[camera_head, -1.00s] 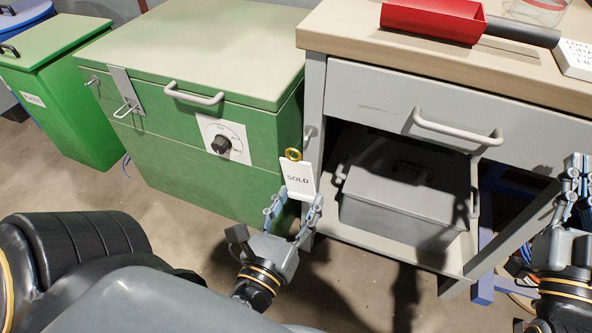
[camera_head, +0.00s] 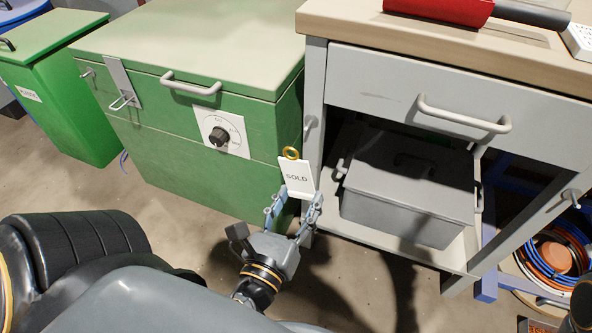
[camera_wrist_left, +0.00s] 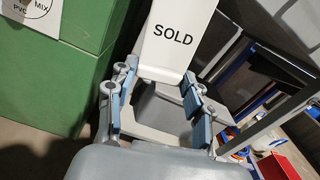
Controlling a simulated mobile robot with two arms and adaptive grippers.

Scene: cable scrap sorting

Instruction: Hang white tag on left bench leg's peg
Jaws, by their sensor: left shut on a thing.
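The white tag (camera_head: 296,179) reads SOLD and has a brass ring (camera_head: 291,153) at its top. My left gripper (camera_head: 293,200) is shut on the tag's lower end and holds it upright. The tag also shows in the left wrist view (camera_wrist_left: 174,36), above the gripper's fingers (camera_wrist_left: 160,95); its ring is out of that view. The left bench leg (camera_head: 314,110) is grey, with a small peg (camera_head: 309,122) on it. In the head view the ring appears a little below and left of the peg, apart from it. My right gripper is out of view.
A green chest (camera_head: 190,130) with a handle and dial stands close left of the leg. A grey toolbox (camera_head: 405,190) sits on the bench's lower shelf. The bench drawer (camera_head: 440,105) is shut. Cable coils (camera_head: 555,255) lie at the right.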

